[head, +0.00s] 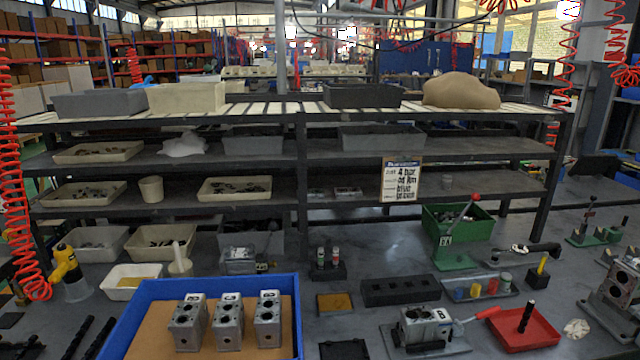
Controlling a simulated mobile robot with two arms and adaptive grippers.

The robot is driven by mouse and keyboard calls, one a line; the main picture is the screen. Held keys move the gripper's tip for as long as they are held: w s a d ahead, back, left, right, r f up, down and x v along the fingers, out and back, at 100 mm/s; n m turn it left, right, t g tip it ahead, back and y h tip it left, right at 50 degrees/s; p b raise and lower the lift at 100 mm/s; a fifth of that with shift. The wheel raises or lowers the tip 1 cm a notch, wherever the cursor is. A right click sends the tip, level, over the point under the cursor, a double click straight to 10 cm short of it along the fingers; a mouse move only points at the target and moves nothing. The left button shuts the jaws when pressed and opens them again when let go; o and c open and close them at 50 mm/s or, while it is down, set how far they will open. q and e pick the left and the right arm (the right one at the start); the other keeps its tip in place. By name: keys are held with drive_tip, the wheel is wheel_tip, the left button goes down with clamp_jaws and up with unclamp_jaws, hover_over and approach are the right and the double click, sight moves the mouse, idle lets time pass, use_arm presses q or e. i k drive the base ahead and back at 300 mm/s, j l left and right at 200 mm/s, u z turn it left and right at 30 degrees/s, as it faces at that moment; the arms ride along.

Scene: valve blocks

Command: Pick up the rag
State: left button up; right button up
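A small crumpled off-white piece, which looks like a rag (577,328), lies flat on the grey workbench at the lower right in the head view. It is just right of a red tray (527,330) and apart from it. A larger crumpled white cloth or bag (184,146) lies on the upper shelf at the left; I cannot tell which material it is. Neither of my grippers is in view.
A blue-rimmed tray (122,322) holds three metal valve blocks (228,322). Another block (425,326) sits in a fixture beside a red-handled lever (488,312). A grey metal fixture (612,295) stands close right of the rag. Shelves with bins rise behind.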

sight(576, 329)
drive_tip(key=z, duration=1.55)
